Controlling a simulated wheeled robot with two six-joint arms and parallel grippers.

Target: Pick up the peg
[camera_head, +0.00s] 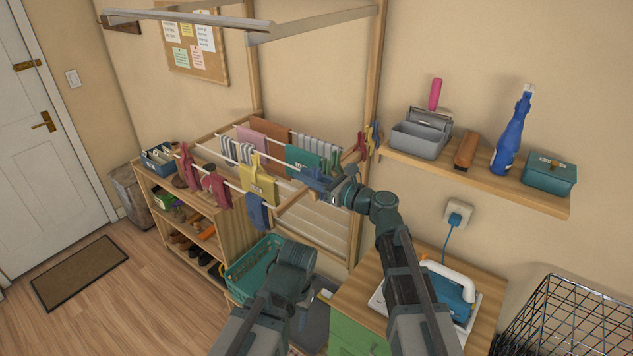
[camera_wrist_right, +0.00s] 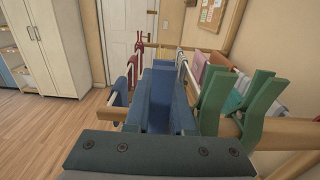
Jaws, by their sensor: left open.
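Several coloured pegs sit on the rods of the wooden drying rack (camera_head: 215,128). My right gripper (camera_head: 322,181) is at the rack's right front, beside the green cloth. Blue parts (camera_wrist_right: 160,100) fill its jaw area; I cannot separate a blue peg from the fingers there. My left gripper (camera_head: 303,318) is low, right of the teal basket; its fingertips are hard to make out.
A teal basket (camera_head: 252,268) stands below the rack. A shelf (camera_head: 480,177) on the right holds a grey caddy (camera_head: 420,138), a brush, a blue bottle (camera_head: 509,135) and a teal box. A green cabinet (camera_head: 352,335) carries an iron. A wire basket (camera_head: 570,320) is at the lower right.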

